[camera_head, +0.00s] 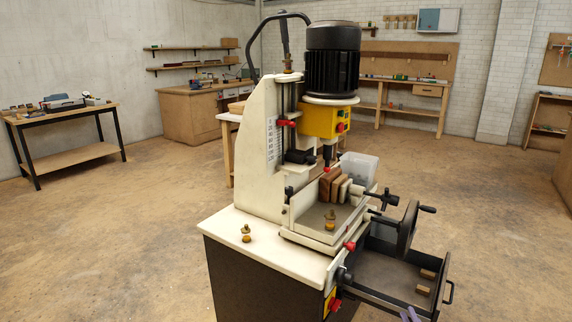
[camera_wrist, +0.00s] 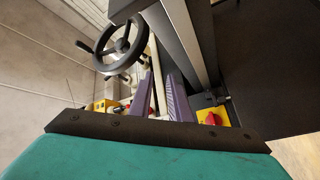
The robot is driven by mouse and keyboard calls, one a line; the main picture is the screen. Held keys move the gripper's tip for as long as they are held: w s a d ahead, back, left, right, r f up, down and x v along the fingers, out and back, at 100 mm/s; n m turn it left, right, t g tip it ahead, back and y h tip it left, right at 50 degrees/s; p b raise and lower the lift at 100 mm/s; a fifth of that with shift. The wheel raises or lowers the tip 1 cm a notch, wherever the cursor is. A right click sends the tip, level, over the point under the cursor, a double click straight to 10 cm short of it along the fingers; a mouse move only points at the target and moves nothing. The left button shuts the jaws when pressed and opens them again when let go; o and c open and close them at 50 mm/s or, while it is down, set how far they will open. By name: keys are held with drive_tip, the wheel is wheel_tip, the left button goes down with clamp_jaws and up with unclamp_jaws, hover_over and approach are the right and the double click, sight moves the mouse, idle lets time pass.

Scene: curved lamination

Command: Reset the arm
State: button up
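My gripper (camera_wrist: 160,90) shows in the wrist view as two purple fingers standing apart, with nothing seen held between them. In the head view only the purple tips of my gripper (camera_head: 411,315) show at the bottom edge, just in front of the machine's open drawer (camera_head: 388,262). The rest of my arm is outside the head view. A black handwheel (camera_wrist: 121,45) is beyond the fingers, up and to the left in the wrist view.
The white and black milling machine (camera_head: 262,170) fills the middle. Its handwheel (camera_head: 408,226) juts out above the drawer, which holds small wooden blocks (camera_head: 427,274). Brass pieces (camera_head: 246,233) stand on the machine's top. Workbenches (camera_head: 62,118) line the walls; open floor lies at left.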

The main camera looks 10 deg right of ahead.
drive_tip(key=w+a+m+g+p, duration=0.1)
drive_tip(key=w+a+g+p, duration=0.2)
drive_tip(key=a, duration=0.4)
drive_tip(key=w+a+m+p, duration=0.1)
drive_tip(key=w+a+p, duration=0.2)
drive_tip(key=a+p, duration=0.35)
drive_tip(key=s+a+f+m+g+p, duration=0.25)
drive_tip(key=a+f+g+p, duration=0.3)
drive_tip(key=a, duration=0.55)
drive_tip(key=s+a+f+m+g+p, duration=0.1)
drive_tip(key=s+a+f+m+g, duration=0.25)
drive_tip(key=s, duration=0.55)
drive_tip(key=s+a+f+g+p, duration=0.2)
drive_tip(key=s+f+g, duration=0.3)
drive_tip(key=s, duration=0.5)
drive_tip(key=s+a+r+m+g, duration=0.1)
drive_tip(key=s+r+g, duration=0.1)
drive_tip(key=s+g, duration=0.2)
drive_tip(key=s+a+r+m+g, duration=0.1)
drive_tip(key=s+g, duration=0.3)
drive_tip(key=s, duration=0.7)
drive_tip(key=shift+s+r+m+y, duration=0.15)
drive_tip(key=shift+r+m+y, duration=0.15)
drive_tip(key=shift+r+m, duration=0.1)
